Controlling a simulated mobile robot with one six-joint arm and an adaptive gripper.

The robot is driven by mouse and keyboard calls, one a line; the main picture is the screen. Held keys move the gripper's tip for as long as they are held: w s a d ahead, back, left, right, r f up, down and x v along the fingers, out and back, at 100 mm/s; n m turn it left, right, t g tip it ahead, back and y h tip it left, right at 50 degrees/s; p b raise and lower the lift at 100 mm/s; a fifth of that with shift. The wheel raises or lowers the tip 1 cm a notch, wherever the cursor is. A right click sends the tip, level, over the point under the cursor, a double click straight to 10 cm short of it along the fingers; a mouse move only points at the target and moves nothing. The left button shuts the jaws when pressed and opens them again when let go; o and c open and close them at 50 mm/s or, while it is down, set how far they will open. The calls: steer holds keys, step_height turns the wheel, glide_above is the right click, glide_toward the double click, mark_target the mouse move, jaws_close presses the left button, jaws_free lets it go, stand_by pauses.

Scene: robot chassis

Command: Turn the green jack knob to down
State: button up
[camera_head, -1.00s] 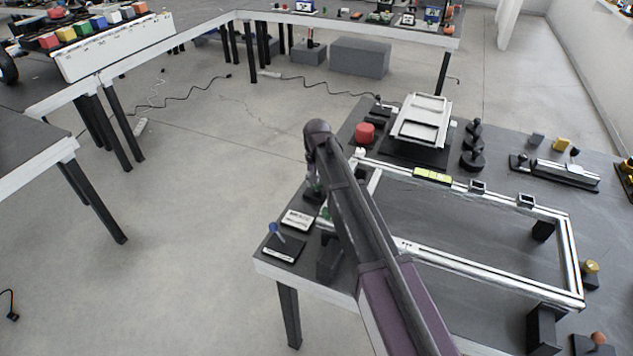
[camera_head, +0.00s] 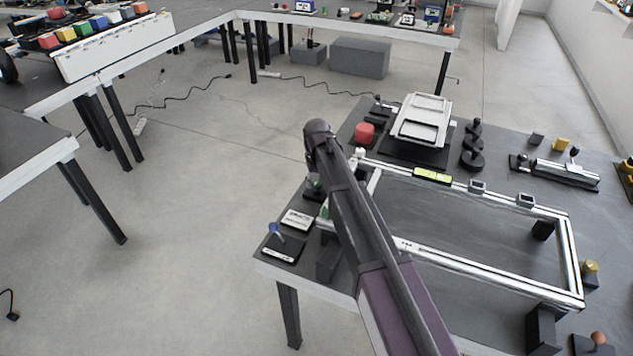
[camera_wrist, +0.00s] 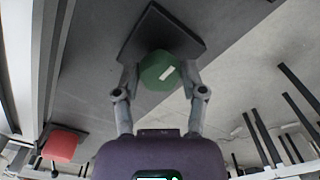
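The green jack knob (camera_wrist: 160,71) is a six-sided green knob with a slanted white mark, on a dark square base (camera_wrist: 185,32) in the wrist view. My gripper (camera_wrist: 160,75) has one finger on each side of it, and both fingertips appear to touch its sides. In the head view my gripper (camera_head: 314,172) points down at the left edge of the table. A small patch of the green knob (camera_head: 316,184) shows below it, and my arm hides part of that area.
A silver frame (camera_head: 490,264) stands to the right of my arm. A red button (camera_head: 365,132) is behind the knob. A white-labelled block (camera_head: 297,219) and a blue-handled lever (camera_head: 275,231) are in front. Open floor lies left of the table.

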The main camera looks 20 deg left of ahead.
mark_target(316, 182)
steer(key=o, duration=0.3)
steer(key=shift+m, duration=0.4)
stand_by(0.3)
steer(key=m, duration=1.1)
steer(key=shift+a, duration=0.1)
steer(key=shift+r, duration=0.15)
step_height(316, 182, up, 14)
steer(key=p, duration=1.4)
steer(key=s+d+f+n+b, duration=0.1)
steer(key=s+d, duration=0.2)
steer(key=d, duration=1.1)
steer(key=s+d+f+n+b, duration=0.1)
steer(key=s+d+f, duration=0.1)
steer(key=d, duration=1.2)
steer(key=shift+s+d+n+b, duration=0.3)
steer(key=shift+s+d+b, duration=0.1)
steer(key=shift+s, duration=0.2)
